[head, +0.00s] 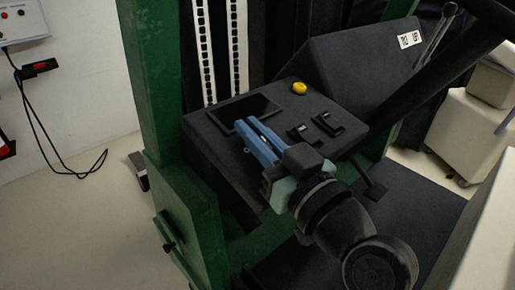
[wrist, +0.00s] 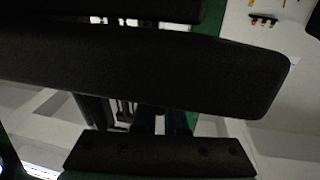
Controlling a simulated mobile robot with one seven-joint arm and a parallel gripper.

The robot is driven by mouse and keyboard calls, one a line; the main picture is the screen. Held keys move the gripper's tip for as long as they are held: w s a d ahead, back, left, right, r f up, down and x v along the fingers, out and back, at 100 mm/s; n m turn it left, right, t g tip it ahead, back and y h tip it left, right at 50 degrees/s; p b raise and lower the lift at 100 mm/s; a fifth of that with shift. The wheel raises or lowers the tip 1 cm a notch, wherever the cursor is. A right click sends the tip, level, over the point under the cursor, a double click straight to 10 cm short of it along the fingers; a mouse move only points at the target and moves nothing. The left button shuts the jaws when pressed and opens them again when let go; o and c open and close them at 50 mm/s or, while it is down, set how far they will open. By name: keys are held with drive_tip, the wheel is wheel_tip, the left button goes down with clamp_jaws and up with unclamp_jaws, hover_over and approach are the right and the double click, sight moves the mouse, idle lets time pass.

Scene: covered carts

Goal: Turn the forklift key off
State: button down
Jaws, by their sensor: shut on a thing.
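The forklift's dark control console (head: 215,140) is in the middle of the head view. My gripper (head: 251,126) has blue fingers and reaches over the console's front edge, beside the dark screen. The fingers are close together, shut on the forklift key (head: 247,150). Only a small ring of the key shows, just below the fingers; its body and its turn angle are hidden. In the wrist view a dark console panel (wrist: 140,65) fills the upper part, and my fingers show only partly below it.
A dark screen (head: 245,112), a yellow knob (head: 299,88) and two black levers (head: 328,124) are on the console close to my gripper. A green post (head: 160,80) stands left. A dark sloped bar (head: 430,75) crosses at right.

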drive_tip(key=shift+s+a+f+n+g+y+b, duration=0.1)
drive_tip(key=shift+n+g+y+b, duration=0.3)
drive_tip(key=shift+n+g+y, duration=0.15)
drive_tip(key=shift+s+a+f+n+g+y+b, duration=0.1)
drive_tip(key=shift+n+g+y+b, duration=0.35)
drive_tip(key=shift+y, duration=0.2)
drive_tip(key=c, duration=1)
unclamp_jaws()
drive_tip(key=shift+r, duration=0.1)
drive_tip(key=shift+o, duration=0.2)
drive_tip(key=b+v, duration=0.1)
drive_tip(key=v, duration=1.2)
drive_tip(key=shift+b, duration=0.4)
drive_tip(key=shift+w+r, duration=0.1)
drive_tip(key=shift+w, duration=0.05)
